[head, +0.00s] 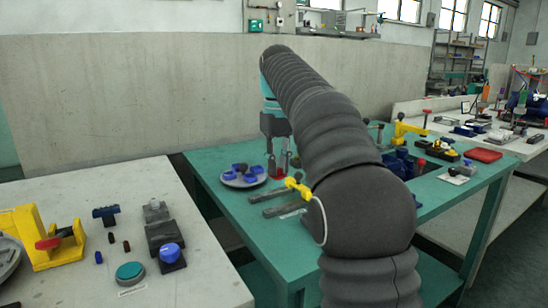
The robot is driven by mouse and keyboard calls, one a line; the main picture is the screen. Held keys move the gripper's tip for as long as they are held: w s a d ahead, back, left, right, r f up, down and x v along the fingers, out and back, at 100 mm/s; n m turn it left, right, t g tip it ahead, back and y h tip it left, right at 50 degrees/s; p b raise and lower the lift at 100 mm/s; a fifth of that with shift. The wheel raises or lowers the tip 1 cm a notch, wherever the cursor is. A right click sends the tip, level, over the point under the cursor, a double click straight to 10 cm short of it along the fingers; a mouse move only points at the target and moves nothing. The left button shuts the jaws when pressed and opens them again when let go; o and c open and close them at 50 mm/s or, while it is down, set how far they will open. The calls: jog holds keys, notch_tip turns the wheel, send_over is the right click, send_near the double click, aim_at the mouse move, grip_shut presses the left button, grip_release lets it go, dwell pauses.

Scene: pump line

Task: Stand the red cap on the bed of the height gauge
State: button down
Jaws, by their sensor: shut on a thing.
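My gripper (277,158) is over the back left part of the green table, pointing down. It is shut on a small red thing (284,165) that looks like the red cap; the fingers hide part of it. I cannot tell if its lower end touches the table. No thing can be surely named as the height gauge at this size. A yellow frame (405,129) with a red-topped post beside it stands at the back right of the green table.
A round grey dish (245,181) with blue parts is left of my gripper. A yellow-ended bar clamp (298,188) lies nearer. Blue parts (398,162) and a red tray (483,155) are at right. The left table holds a yellow fixture (42,238) and small parts.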

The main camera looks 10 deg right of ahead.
aim_at(278, 204)
jog(key=shift+w+a+f, duration=0.1)
jog(key=shift+f, duration=0.6)
jog(key=shift+f+b, duration=1.25)
jog(key=shift+f, duration=1.25)
jog(key=shift+p, duration=0.3)
jog(key=shift+f, duration=0.2)
jog(key=shift+c, duration=2.1)
grip_release()
jog(key=shift+d, duration=0.25)
jog(key=shift+c, duration=0.2)
